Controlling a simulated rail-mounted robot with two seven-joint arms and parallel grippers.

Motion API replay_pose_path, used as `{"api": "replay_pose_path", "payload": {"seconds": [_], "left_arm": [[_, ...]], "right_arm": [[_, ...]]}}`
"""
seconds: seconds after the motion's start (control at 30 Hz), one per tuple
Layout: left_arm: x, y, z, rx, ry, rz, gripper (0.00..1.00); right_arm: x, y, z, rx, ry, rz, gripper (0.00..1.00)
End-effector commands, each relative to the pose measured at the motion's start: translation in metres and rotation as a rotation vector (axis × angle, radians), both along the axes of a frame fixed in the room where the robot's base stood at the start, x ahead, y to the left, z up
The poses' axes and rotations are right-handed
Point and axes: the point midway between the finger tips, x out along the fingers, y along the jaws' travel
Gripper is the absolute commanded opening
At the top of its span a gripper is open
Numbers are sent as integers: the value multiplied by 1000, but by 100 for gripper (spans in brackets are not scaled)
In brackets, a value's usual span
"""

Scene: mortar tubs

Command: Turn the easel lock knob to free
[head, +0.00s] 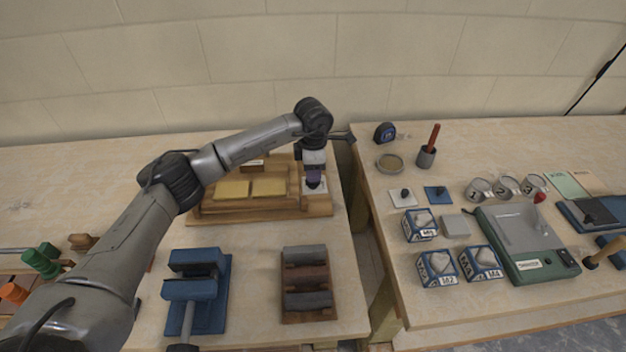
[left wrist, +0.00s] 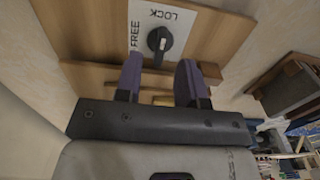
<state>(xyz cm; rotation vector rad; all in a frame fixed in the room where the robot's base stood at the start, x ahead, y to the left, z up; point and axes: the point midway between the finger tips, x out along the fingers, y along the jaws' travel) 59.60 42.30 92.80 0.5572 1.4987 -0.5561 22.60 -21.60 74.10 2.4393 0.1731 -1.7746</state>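The easel lock knob (left wrist: 159,40) is black, with a light mark, on a white plate (left wrist: 176,18) lettered LOCK and FREE, fixed to a wooden board. I cannot tell for sure which word its mark points to. My left gripper (left wrist: 159,80) has its two purple fingers apart, one on each side of the knob's line, with nothing visible between the tips. In the head view the left gripper (head: 313,174) points down at the right end of the wooden easel (head: 225,205), just over the white plate. Contact with the knob cannot be made out. My right gripper is not in view.
Left of the knob, yellow blocks (head: 268,188) lie on the easel. In front stand a blue vise-like fixture (head: 205,265) and a rack of dark bars (head: 306,280). A gap separates this table from the right one, which holds cups, boxes and a green scale (head: 520,235).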

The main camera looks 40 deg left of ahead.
Motion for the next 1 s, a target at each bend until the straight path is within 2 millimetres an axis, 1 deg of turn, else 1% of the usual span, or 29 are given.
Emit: {"api": "replay_pose_path", "payload": {"seconds": [0.03, 0.1, 0.23, 0.4, 0.7, 1.0], "left_arm": [[0, 0, -9, 0, 1, 0, 36], [0, 0, -16, 0, 1, -1, 36], [0, 0, -26, -1, 0, -1, 36], [0, 0, -31, -1, 0, -1, 36], [0, 0, -31, -1, -1, -1, 35], [0, 0, -31, -1, -1, -1, 6]], "right_arm": [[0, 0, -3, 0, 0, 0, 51], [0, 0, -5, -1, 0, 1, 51], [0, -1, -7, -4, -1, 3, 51], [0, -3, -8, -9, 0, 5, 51], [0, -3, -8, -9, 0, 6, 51], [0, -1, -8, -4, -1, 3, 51]]}}
